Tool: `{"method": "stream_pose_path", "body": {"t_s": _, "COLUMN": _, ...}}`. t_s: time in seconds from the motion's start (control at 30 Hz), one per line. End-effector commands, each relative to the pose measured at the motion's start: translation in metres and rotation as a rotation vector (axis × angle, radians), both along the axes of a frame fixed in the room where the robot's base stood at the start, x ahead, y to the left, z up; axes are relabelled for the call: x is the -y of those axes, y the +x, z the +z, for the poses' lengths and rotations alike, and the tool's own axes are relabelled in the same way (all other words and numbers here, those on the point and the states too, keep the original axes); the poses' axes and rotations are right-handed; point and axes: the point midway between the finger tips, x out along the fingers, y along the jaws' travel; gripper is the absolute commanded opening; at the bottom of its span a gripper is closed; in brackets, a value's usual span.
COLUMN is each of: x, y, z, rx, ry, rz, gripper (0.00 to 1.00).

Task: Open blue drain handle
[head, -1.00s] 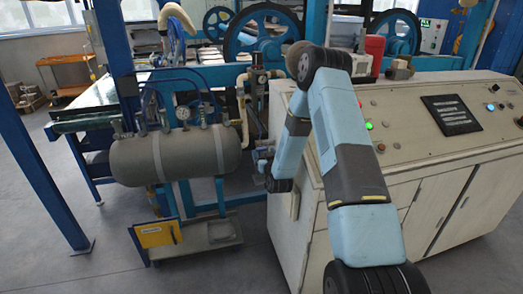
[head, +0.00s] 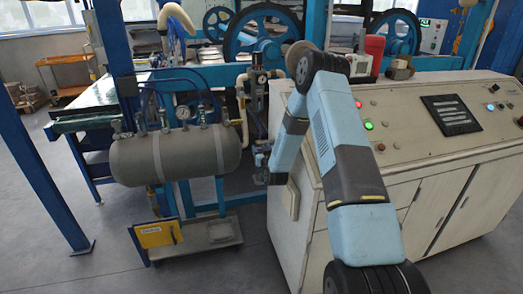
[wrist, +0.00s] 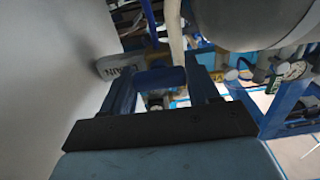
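The blue drain handle (wrist: 160,77) is a short blue bar in the wrist view, lying crosswise near the middle. A grey tag lettered DRAIN (wrist: 119,68) is just to its left, beside the pale cabinet wall. My gripper (wrist: 163,92) has its two dark fingers apart, one at each side of the handle; I cannot tell whether they touch it. In the head view my gripper (head: 261,158) is small, at the left side of the control cabinet. The handle cannot be made out there.
The white control cabinet (head: 425,155) stands close to the right of my gripper. A grey cylindrical tank (head: 160,160) with gauges is to the left. A pale vertical pipe (wrist: 175,30) passes just beyond the handle. Open floor lies at the front left.

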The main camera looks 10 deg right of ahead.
Motion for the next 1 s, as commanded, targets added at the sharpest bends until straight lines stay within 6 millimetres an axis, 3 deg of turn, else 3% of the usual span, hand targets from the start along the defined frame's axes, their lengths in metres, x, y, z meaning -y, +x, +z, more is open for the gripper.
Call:
{"method": "stream_pose_path", "body": {"t_s": 0.27, "x": 0.0, "y": -0.0001, "z": 0.0, "rx": 0.0, "ry": 0.0, "rz": 0.0, "gripper": 0.3}}
{"method": "stream_pose_path", "body": {"t_s": 0.67, "x": -0.0019, "y": -0.0002, "z": -0.0001, "rx": 0.003, "ry": -0.09, "rz": 0.002, "gripper": 0.3}}
{"method": "stream_pose_path", "body": {"t_s": 1.0, "x": -0.004, "y": -0.0003, "z": -0.0004, "rx": 0.013, "ry": -0.367, "rz": 0.003, "gripper": 0.3}}
